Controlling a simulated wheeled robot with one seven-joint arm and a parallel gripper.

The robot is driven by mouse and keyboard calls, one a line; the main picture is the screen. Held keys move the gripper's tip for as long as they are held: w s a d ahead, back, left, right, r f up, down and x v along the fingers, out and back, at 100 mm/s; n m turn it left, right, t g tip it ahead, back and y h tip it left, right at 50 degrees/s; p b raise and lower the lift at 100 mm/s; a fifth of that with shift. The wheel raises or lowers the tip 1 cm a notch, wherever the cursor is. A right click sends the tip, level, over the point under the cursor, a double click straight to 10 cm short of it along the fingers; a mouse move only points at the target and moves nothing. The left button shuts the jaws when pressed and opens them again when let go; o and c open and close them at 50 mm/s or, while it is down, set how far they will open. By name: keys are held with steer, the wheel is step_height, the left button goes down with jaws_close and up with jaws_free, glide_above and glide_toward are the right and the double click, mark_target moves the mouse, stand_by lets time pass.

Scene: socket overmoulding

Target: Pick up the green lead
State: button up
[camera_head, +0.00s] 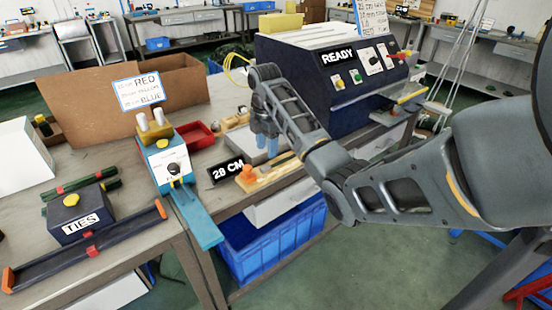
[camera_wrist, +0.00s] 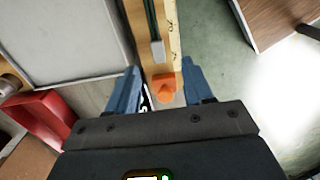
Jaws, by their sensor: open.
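The green lead (camera_wrist: 151,14) lies lengthwise on a light wooden measuring board (camera_wrist: 172,48) in the wrist view. Its grey end piece (camera_wrist: 157,50) points toward an orange stop block (camera_wrist: 165,88). My gripper (camera_wrist: 162,75) is open and empty, its blue fingers on either side of the board and the orange block in the picture. In the head view my gripper (camera_head: 265,145) points down just behind the board (camera_head: 268,181) and the orange block (camera_head: 249,173). I cannot make out the lead clearly there. The height of the fingertips above the board is hard to tell.
A red tray (camera_head: 196,136) and a blue device (camera_head: 167,163) are further left. The dark machine marked "READY" (camera_head: 330,95) stands behind on the right. The bench edge is close in front, above a blue crate (camera_head: 270,245).

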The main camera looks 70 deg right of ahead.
mark_target(266, 166)
steer(key=shift+w+f+p, duration=0.15)
steer(key=shift+f+p, duration=0.2)
steer(key=shift+f, duration=3.2)
jaws_close()
